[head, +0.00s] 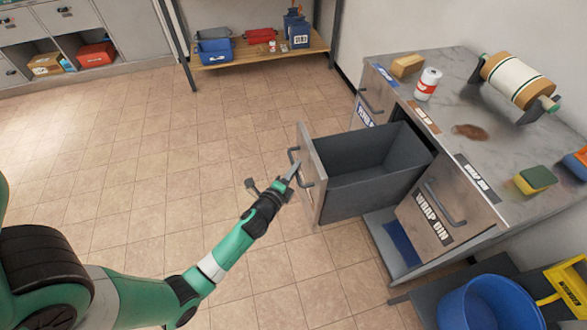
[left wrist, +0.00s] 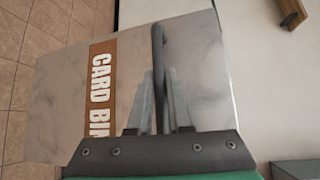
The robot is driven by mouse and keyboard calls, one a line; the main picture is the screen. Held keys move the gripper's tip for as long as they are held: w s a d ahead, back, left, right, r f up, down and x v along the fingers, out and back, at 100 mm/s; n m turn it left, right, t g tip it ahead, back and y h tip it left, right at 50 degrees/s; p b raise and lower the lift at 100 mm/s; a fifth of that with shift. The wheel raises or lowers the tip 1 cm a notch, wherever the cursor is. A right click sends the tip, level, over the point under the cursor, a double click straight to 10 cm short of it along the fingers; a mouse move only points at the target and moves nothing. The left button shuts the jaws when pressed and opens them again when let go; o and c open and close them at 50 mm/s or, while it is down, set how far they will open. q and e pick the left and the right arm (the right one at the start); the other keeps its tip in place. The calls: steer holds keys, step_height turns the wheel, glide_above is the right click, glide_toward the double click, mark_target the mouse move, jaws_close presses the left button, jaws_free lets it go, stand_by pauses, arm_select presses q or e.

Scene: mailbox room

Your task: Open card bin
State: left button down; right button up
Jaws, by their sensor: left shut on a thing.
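The card bin (head: 368,152) is a dark grey drawer with a pale marbled front, pulled well out of the counter in the head view. It looks empty inside. Its front panel (left wrist: 198,62) fills much of the left wrist view, with a brown "CARD BIN" label (left wrist: 102,90). My left gripper (head: 292,171) is at the outer face of this front. Its fingers (left wrist: 164,98) are shut on the grey bar handle (left wrist: 158,42). The lower part of the handle is hidden between the fingers. My right gripper is in neither view.
The wrap bin (head: 440,212) is shut beside the card bin. The counter top (head: 455,95) holds a can (head: 427,84), sponges (head: 535,180) and a paper roll (head: 515,80). A blue bucket (head: 490,305) stands at the lower right. The tiled floor (head: 190,180) to the left is clear.

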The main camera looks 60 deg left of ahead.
arm_select(q)
steer(key=shift+w, duration=0.1)
steer(key=c, duration=0.8)
jaws_free()
steer(key=shift+c, duration=0.2)
steer(key=v, duration=1.1)
steer(key=shift+s+d, duration=0.25)
